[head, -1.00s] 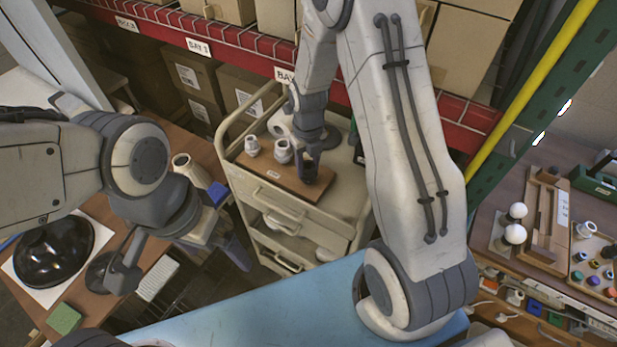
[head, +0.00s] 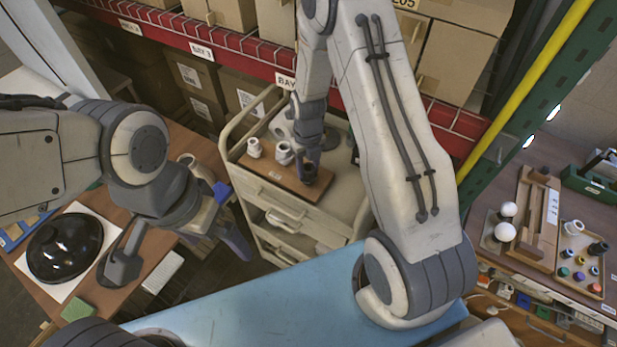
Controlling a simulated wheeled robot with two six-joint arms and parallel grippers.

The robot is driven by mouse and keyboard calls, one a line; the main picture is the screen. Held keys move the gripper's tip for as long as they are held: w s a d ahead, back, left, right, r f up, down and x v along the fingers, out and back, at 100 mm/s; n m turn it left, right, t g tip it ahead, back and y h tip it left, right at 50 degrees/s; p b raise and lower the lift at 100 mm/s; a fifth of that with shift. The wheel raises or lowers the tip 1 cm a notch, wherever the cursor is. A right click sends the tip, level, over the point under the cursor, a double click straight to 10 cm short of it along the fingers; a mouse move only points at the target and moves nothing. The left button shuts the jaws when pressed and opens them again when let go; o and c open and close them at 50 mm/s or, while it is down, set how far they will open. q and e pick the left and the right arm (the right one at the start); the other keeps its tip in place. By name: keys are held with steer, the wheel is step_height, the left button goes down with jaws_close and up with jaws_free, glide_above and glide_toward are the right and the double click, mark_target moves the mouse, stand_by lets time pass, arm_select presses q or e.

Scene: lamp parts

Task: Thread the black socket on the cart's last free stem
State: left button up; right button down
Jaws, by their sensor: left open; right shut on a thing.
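The cream cart (head: 330,215) stands in the middle with a wooden board (head: 284,179) on its top. Two white sockets, one (head: 254,148) at the left and one (head: 284,153) beside it, stand upright on the board. The black socket (head: 310,175) is at the board's right end, partly covered by my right gripper (head: 306,165), which is shut on it from above. Any stem under it is hidden, and I cannot tell whether the socket touches the board. My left gripper (head: 180,254) is open and empty, left of the cart and over the brown table's edge.
A black dome shade (head: 65,247) lies on a white sheet on the left table, near a green block (head: 78,306). A blue surface (head: 250,305) lies in front of the cart. Shelving with boxes stands behind. The right bench holds white bulbs (head: 505,232) and small parts.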

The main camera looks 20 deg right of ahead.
steer(key=p, duration=0.3)
steer(key=shift+w+f, duration=0.1)
steer(key=shift+w, duration=0.05)
steer(key=shift+s+f+p, duration=0.15)
steer(key=shift+s+p, duration=0.05)
steer(key=shift+p, duration=1)
steer(key=c, duration=0.5)
jaws_free()
steer(key=shift+c, duration=0.2)
steer(key=shift+f+n+b, duration=0.1)
steer(key=shift+n+b, duration=0.2)
steer(key=shift+n, duration=0.7)
steer(key=n, duration=0.3)
steer(key=shift+s+n, duration=0.1)
steer(key=shift+n, duration=0.3)
steer(key=n+b, duration=0.1)
steer(key=n, duration=0.2)
steer(key=shift+n, duration=0.3)
steer(key=n, duration=0.4)
steer(key=shift+s, duration=0.1)
